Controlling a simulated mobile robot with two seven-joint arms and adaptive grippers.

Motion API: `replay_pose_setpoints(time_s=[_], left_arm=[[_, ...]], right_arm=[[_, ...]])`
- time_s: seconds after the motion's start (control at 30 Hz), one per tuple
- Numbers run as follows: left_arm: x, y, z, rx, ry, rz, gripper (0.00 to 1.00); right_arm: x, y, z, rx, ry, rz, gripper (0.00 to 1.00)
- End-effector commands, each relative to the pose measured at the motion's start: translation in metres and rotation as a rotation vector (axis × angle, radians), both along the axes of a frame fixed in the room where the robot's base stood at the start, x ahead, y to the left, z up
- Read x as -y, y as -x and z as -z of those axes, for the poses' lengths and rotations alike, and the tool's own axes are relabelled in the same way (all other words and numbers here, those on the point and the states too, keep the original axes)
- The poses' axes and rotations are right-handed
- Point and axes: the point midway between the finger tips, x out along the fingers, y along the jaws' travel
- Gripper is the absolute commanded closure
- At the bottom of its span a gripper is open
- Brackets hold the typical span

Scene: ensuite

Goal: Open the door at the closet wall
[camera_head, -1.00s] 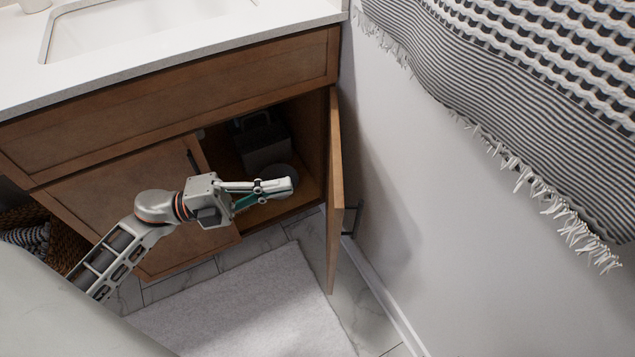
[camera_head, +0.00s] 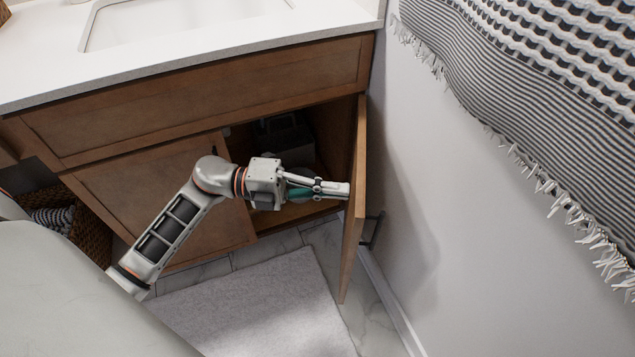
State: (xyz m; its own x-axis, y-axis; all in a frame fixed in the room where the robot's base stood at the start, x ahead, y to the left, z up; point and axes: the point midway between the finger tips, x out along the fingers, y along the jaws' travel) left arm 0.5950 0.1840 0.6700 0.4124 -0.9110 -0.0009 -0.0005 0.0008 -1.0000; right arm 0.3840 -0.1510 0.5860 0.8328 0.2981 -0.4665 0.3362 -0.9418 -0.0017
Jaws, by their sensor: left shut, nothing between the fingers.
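The wooden cabinet door (camera_head: 354,215) under the counter stands swung wide open, seen nearly edge-on beside the right wall. Its dark handle (camera_head: 373,229) is on the outer face, close to that wall. My left gripper (camera_head: 345,190) is shut and empty. Its tips are at the inner face of the door, touching or almost touching it. The second cabinet door (camera_head: 160,195) at the left is closed and partly hidden by my left arm. My right gripper is not in view.
The open cabinet holds a dark box-like object (camera_head: 283,137). A white counter (camera_head: 200,48) with a sink is above. A grey rug (camera_head: 260,305) lies on the tiled floor. A woven basket (camera_head: 90,232) stands at left. A fringed towel (camera_head: 540,90) hangs on the right wall.

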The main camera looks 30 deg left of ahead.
Motion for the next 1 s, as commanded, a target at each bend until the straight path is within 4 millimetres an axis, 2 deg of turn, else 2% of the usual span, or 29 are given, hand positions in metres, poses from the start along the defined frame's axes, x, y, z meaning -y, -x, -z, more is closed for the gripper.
replay_pose_setpoints(time_s=[0.13,0.43,0.57,0.67,0.73,0.9,1.0], left_arm=[[0.006,-0.003,0.000,0.000,0.001,0.000,1.00],[0.007,-0.003,0.000,0.000,0.001,0.000,1.00],[0.013,-0.005,-0.004,0.004,0.002,-0.018,1.00],[0.026,-0.011,-0.008,0.010,0.003,-0.060,1.00],[0.038,-0.015,-0.011,0.013,0.004,-0.095,1.00],[0.069,-0.030,-0.009,0.011,0.004,-0.138,1.00],[0.081,-0.035,-0.005,0.005,0.002,-0.138,1.00]], right_arm=[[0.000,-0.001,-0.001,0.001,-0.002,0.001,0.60],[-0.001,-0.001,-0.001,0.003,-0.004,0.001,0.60],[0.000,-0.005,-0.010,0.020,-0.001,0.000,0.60],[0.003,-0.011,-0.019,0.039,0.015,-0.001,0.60],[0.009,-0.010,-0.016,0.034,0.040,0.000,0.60],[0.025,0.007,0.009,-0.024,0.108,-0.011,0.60],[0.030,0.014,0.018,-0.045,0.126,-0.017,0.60]])
